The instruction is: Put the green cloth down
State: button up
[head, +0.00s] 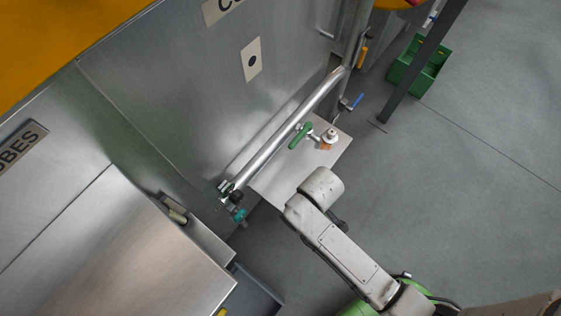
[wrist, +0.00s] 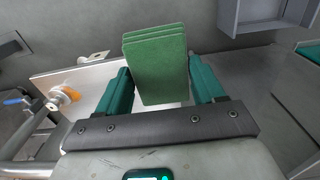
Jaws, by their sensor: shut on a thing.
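The green cloth (wrist: 155,70), a folded stack of several layers, stands upright between the two teal fingers of my gripper (wrist: 161,85) in the wrist view. My gripper is shut on it. The cloth's lower end is close to the gripper's dark crossbar. A pale plate lies behind and below the cloth, and I cannot tell whether they touch.
The steel shelf (head: 290,182) has free room. A white and orange fitting (head: 328,139) stands on the shelf. A green crate (head: 420,66) sits on the floor, right.

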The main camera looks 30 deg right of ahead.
jog(key=w+f+b, duration=0.1)
jog(key=w+f, duration=0.2)
jog(key=w, duration=0.1)
jog(key=w+f+b, duration=0.1)
jog(key=w+f, duration=0.1)
jog(key=w, duration=0.2)
jog(key=w+f+b, duration=0.1)
jog(key=w+f, duration=0.2)
jog(key=shift+w+d+f, duration=0.35)
jog(key=shift+w, duration=0.05)
jog(key=shift+w+f+b, duration=0.2)
jog(key=shift+f+b, duration=0.35)
jog(key=shift+f, duration=1.2)
jog(key=shift+f, duration=0.1)
jog(key=o, duration=1.1)
jog(key=shift+o, duration=0.2)
notch_tip(320, 180, up, 12)
jog(key=p, duration=0.3)
jog(key=shift+s, duration=0.1)
